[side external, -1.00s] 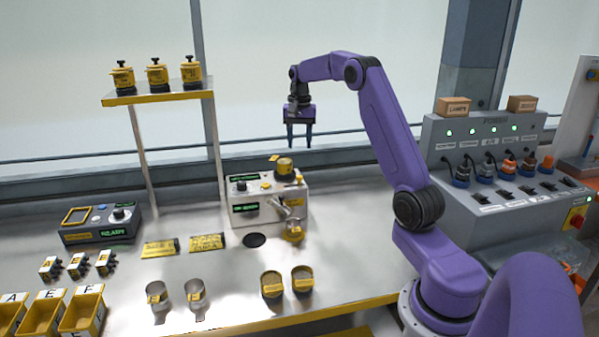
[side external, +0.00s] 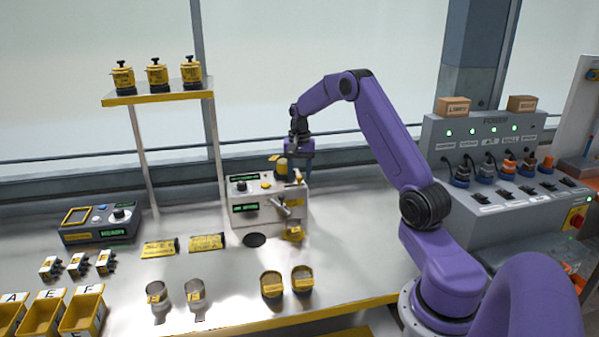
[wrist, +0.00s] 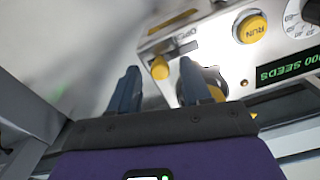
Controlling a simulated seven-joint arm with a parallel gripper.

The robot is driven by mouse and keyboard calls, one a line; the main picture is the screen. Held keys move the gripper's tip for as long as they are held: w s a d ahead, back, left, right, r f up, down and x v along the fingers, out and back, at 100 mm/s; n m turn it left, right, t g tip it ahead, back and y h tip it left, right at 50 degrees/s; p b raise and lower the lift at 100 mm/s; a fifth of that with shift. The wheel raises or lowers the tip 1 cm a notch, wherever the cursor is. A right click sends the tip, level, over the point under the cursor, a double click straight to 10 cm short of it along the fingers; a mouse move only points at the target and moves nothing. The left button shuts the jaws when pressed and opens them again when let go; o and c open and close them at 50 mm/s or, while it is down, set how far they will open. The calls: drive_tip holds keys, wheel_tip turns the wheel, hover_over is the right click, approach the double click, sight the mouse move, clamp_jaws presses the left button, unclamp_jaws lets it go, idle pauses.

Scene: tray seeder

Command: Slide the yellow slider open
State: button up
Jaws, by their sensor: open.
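The seeder machine (side external: 240,218) is a white box with green displays on the bench. In the wrist view its panel (wrist: 222,50) shows a small yellow slider knob (wrist: 160,68) at one end of a dark slot. My gripper (side external: 300,174) is low at the machine's right end, fingers pointing down. In the wrist view my open gripper (wrist: 160,67) has one finger on each side of the knob as pictured. I cannot tell whether either finger touches it. The slider is not clearly visible in the side view.
A yellow RUN button (wrist: 251,28) and a dial (wrist: 303,18) are on the panel. Bench right of the machine is clear.

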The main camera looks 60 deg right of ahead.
sight(288, 186)
clamp_jaws()
drive_tip(key=shift+w+a, duration=1.45)
drive_tip(key=shift+c, duration=0.4)
unclamp_jaws()
drive_tip(key=shift+o, duration=0.4)
wheel_tip(288, 186, up, 18)
drive_tip(key=shift+f, duration=0.25)
